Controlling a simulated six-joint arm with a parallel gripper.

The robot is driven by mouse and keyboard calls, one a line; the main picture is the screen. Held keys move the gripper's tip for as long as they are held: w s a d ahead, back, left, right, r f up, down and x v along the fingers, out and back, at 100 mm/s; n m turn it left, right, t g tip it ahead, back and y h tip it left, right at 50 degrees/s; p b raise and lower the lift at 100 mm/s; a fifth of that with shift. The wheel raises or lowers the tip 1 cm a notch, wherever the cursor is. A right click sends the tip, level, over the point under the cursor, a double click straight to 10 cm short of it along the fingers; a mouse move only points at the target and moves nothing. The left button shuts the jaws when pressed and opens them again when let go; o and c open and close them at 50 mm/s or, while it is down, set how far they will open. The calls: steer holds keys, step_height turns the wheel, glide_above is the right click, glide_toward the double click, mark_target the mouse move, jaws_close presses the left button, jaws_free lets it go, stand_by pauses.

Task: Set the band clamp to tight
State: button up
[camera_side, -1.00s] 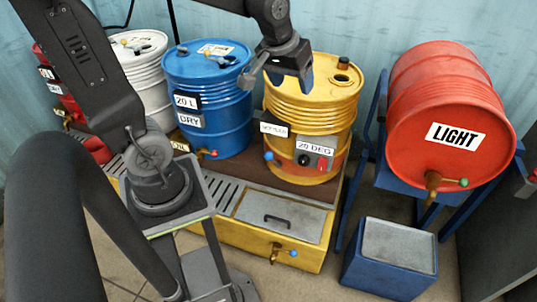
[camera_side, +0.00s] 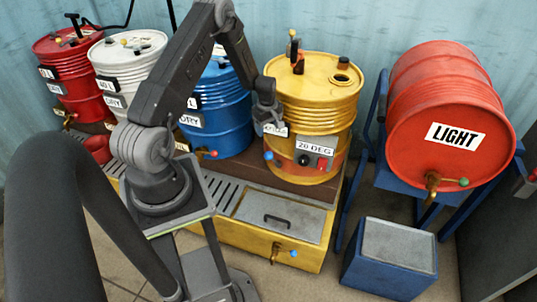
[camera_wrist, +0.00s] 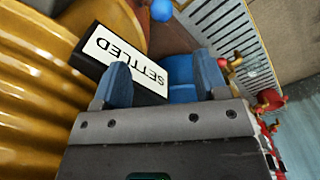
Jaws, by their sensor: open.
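The yellow drum (camera_side: 310,92) stands on the rack with an orange band (camera_side: 290,168) around its lower part. On the band is a grey box (camera_side: 314,157) labelled "20 DEG" with a black knob and a red switch. A blue ball-ended handle (camera_side: 268,155) shows at the band's left; a blue ball (camera_wrist: 160,10) is at the top of the wrist view. I cannot tell which part is the clamp's lever. My gripper (camera_side: 272,130) is open at the drum's left front. Its blue fingers (camera_wrist: 162,82) are before the "SETTLED" sign (camera_wrist: 125,58), with nothing visibly gripped.
The blue drum (camera_side: 215,125) stands close on the left. White and red drums stand farther left. A red "LIGHT" drum (camera_side: 440,125) lies on a blue stand at right. A blue box (camera_side: 390,260) is on the floor. A grated bench top lies below the drums.

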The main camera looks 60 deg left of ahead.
mark_target(268, 152)
step_height(268, 152, down, 14)
steer(key=shift+w+a+f, duration=0.15)
steer(key=shift+f, duration=0.05)
stand_by(0.4)
steer(key=shift+c, duration=0.4)
jaws_close()
